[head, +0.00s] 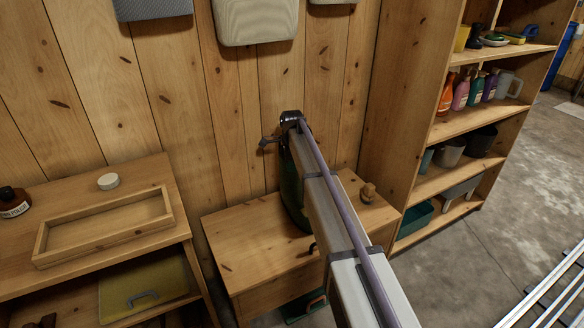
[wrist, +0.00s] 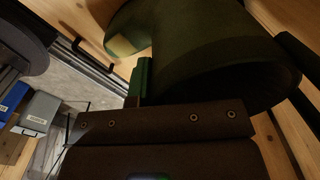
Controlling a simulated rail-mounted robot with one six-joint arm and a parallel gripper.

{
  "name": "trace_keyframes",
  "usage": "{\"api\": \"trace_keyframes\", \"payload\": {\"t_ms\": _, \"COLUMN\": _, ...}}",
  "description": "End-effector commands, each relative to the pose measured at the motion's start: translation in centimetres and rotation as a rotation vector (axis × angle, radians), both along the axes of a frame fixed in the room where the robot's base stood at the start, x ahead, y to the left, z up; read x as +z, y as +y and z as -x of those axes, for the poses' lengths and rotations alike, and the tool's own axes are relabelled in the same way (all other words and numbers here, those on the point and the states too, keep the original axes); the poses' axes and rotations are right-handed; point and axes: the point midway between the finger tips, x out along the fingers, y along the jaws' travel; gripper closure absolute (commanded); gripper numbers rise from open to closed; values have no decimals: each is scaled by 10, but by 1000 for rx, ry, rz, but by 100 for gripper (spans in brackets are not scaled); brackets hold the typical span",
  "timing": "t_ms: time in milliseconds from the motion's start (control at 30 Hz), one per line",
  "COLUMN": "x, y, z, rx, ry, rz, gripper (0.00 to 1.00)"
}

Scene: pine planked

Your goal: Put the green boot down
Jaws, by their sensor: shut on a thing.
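The green boot (head: 290,190) is mostly hidden behind my arm in the head view; a dark green strip of it shows just above the low wooden bench (head: 250,245). I cannot tell whether it touches the bench top. In the wrist view the boot (wrist: 205,40) fills the upper middle, with its dark round opening toward the lower right. My gripper (wrist: 215,75) is shut on the boot, a finger at either side of it.
On the left, a higher table holds an empty wooden tray (head: 105,228), a round pale lid (head: 108,181) and a dark bottle (head: 13,202). A full shelf (head: 465,125) stands right. The bench's left top is clear.

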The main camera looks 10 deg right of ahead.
Motion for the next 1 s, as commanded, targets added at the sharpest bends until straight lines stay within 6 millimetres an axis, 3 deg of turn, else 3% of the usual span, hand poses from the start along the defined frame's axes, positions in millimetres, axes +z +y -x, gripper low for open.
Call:
{"api": "trace_keyframes", "payload": {"t_ms": 33, "x": -3, "y": 0, "z": 0, "rx": 0, "ry": 0, "rz": 0, "gripper": 100}}
{"api": "trace_keyframes", "payload": {"t_ms": 67, "x": -2, "y": 0, "z": 0, "rx": 0, "ry": 0, "rz": 0, "gripper": 87}}
{"api": "trace_keyframes", "payload": {"t_ms": 300, "x": -2, "y": 0, "z": 0, "rx": 0, "ry": 0, "rz": 0, "gripper": 64}}
{"api": "trace_keyframes", "payload": {"t_ms": 633, "x": 5, "y": 0, "z": 0, "rx": 0, "ry": 0, "rz": 0, "gripper": 63}}
{"api": "trace_keyframes", "payload": {"t_ms": 767, "x": 27, "y": 0, "z": 0, "rx": 0, "ry": 0, "rz": 0, "gripper": 63}}
{"api": "trace_keyframes", "payload": {"t_ms": 1000, "x": 92, "y": 0, "z": 0, "rx": 0, "ry": 0, "rz": 0, "gripper": 63}}
